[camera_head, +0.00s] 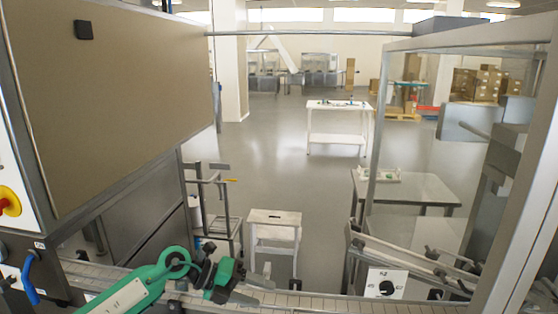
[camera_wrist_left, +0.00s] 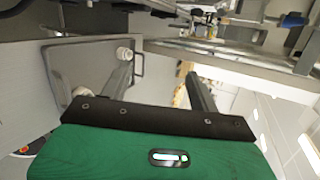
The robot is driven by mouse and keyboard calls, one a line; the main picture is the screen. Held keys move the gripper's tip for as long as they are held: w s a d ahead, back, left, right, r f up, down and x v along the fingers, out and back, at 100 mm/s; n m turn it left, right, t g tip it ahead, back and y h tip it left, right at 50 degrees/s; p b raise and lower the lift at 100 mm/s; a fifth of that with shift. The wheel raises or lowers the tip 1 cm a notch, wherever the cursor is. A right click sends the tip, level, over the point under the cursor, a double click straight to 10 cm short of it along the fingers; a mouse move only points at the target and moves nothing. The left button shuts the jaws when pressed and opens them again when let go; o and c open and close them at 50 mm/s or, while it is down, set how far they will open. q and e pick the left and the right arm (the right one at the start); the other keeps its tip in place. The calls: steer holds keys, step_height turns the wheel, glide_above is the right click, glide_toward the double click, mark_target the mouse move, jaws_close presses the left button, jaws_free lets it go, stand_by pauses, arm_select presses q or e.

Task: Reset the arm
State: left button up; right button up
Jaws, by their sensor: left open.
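My left arm reaches in from the lower left of the head view, green with dark joints. My left gripper (camera_head: 262,286) is at its end, over the conveyor along the bottom edge. In the left wrist view the two grey fingers of the left gripper (camera_wrist_left: 160,66) stand apart with nothing between them, beyond a green palm. My right arm and gripper do not show in either view.
A conveyor (camera_head: 340,304) runs along the bottom, just below the left gripper. A large machine cabinet (camera_head: 120,100) stands left and a framed clear panel (camera_head: 425,150) right. A white stool (camera_head: 275,217) stands behind the conveyor. The grey floor (camera_head: 265,165) beyond has free room.

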arm_select(q)
steer(key=s+d+r+n+t+h, duration=0.3)
steer(key=r+n+t+h, duration=0.3)
steer(key=r+n+t, duration=0.3)
steer(key=s+a+f+n+t+y, duration=0.3)
steer(key=a+f+n+y, duration=0.55)
steer(key=n, duration=0.35)
steer(key=s+a+f+n+t+y, duration=0.2)
steer(key=s+a+f+n+y, duration=0.1)
steer(key=a+f+n+y, duration=0.65)
steer(key=s+a+f+n+g, duration=0.15)
steer(key=s+f+g, duration=0.45)
steer(key=s, duration=0.6)
steer(key=s+a+f+n+g, duration=0.1)
steer(key=s+f+n+g, duration=0.35)
steer(key=s, duration=0.75)
step_height(320, 180, down, 37)
steer(key=m+g+b, duration=0.2)
steer(key=b, duration=0.3)
steer(key=s+a+f+b, duration=0.1)
steer(key=s+f+b, duration=0.1)
steer(key=s+f, duration=0.7)
steer(key=s+a+f+g+b, duration=0.1)
steer(key=s+a+f+b, duration=0.1)
steer(key=s+f, duration=0.8)
step_height(320, 180, down, 6)
steer(key=shift+s+a+r+b, duration=0.1)
steer(key=shift+s+a+b, duration=0.1)
steer(key=shift+b, duration=0.3)
